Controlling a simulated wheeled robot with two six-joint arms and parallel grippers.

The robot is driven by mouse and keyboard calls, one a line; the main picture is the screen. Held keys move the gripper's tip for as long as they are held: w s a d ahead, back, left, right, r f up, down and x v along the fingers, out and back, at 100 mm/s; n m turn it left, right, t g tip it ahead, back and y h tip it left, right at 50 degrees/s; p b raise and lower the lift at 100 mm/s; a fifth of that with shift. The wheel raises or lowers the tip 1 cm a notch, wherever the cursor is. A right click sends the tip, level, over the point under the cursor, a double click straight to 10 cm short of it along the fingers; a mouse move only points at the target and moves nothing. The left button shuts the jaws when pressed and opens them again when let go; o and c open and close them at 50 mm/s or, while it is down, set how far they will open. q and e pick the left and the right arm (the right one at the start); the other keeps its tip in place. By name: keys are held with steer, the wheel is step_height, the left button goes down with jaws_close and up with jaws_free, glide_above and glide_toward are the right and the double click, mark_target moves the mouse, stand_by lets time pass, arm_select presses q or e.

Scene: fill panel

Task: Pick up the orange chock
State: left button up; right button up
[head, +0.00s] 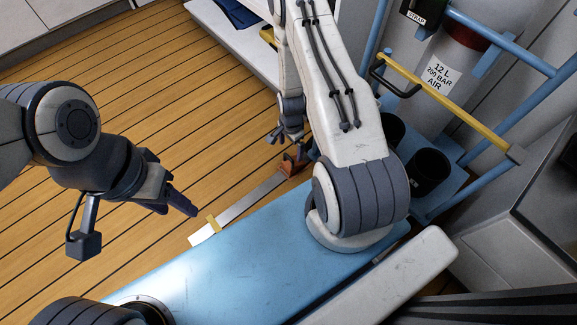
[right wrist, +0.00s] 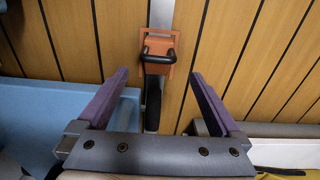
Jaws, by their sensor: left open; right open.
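The orange chock (right wrist: 169,68) lies on a pale metal strip on the wooden floor, with a black handle (right wrist: 158,46) on it. It sits at the upper middle of the right wrist view, ahead of my right gripper (right wrist: 160,74). The right gripper is open, its two purple-grey fingers spread to either side below the chock, apart from it. In the head view the chock (head: 294,163) is small and partly hidden near my right gripper (head: 280,136). My left gripper (head: 182,203) is open and empty over the floor at the left.
The metal strip (head: 240,207) runs along the floor with a yellow band on it. A blue rack (head: 470,165) with a 12 L air cylinder (head: 440,75), black cups (head: 428,168) and a yellow bar stands at right. A white bench (head: 245,42) is behind. Floor at left is clear.

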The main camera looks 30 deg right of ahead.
mark_target(290, 165)
step_height(290, 165, down, 6)
steer(key=b, duration=0.3)
steer(key=shift+d, duration=0.1)
steer(key=f+b, duration=0.5)
steer(key=shift+s+a, duration=0.2)
steer(key=shift+r, duration=0.15)
jaws_close()
